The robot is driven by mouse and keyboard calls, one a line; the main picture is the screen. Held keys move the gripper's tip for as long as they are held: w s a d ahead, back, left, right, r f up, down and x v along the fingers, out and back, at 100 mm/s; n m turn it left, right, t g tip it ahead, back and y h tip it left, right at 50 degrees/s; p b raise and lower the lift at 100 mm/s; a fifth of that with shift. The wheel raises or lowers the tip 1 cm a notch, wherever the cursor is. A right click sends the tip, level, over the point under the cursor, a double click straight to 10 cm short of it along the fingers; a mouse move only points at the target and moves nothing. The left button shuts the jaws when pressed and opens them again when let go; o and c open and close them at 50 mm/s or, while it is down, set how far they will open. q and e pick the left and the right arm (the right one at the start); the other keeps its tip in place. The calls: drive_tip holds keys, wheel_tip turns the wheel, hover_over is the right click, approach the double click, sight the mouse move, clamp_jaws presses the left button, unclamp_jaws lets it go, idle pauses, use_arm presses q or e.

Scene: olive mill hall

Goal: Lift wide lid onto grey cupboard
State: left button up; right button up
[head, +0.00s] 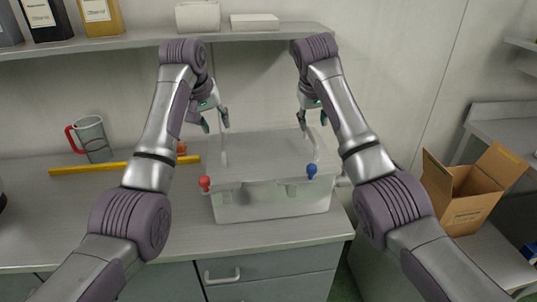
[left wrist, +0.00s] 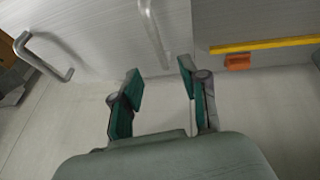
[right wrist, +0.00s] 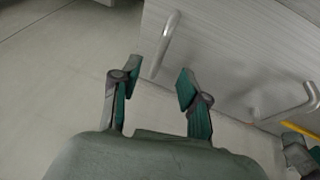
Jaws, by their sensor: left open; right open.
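The wide lid (head: 262,152) is a flat grey panel lying on a clear box (head: 272,203) on the counter. It has two upright bar handles, a left handle (head: 224,150) and a right handle (head: 315,149). My left gripper (head: 214,122) is open and empty, just above and behind the left handle, which also shows ahead of its fingers in the left wrist view (left wrist: 152,30). My right gripper (head: 312,117) is open and empty near the right handle, also in the right wrist view (right wrist: 166,45). A grey cupboard front (head: 268,273) with a bar handle is below the counter.
A yellow bar (head: 115,167), an orange block (head: 181,147) and a red-handled mug (head: 93,138) are left. A shelf (head: 120,43) runs above. An open carton (head: 467,207) stands right.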

sight(222, 139)
use_arm(q)
drive_tip(key=x, duration=0.8)
drive_tip(key=shift+w+f, duration=0.1)
drive_tip(key=shift+f, duration=0.25)
use_arm(e)
drive_tip(key=x, duration=0.8)
drive_tip(key=shift+w+f, duration=0.1)
drive_tip(key=shift+f, duration=0.25)
use_arm(q)
clamp_jaws()
use_arm(e)
clamp_jaws()
